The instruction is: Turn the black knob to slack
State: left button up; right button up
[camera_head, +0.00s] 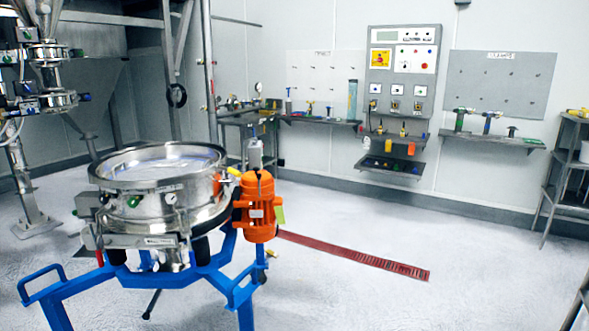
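A round steel sifter (135,205) stands on a blue frame (185,276) at the left front. A small round gauge or knob (170,198) is on its front wall, too small to read. A black round knob or handwheel (177,95) is on the steel post behind the sifter. I cannot tell which part is the task's black knob, nor how it is turned. Neither of my grippers is in view.
An orange motor (258,205) is fixed to the sifter's right side. A control panel (401,80) and shelves with tools (495,140) are on the back wall. A red floor grate (355,256) crosses the white floor. The floor at the right front is mostly clear.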

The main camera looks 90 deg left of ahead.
aim_at(104, 199)
jog(key=u, duration=3.6)
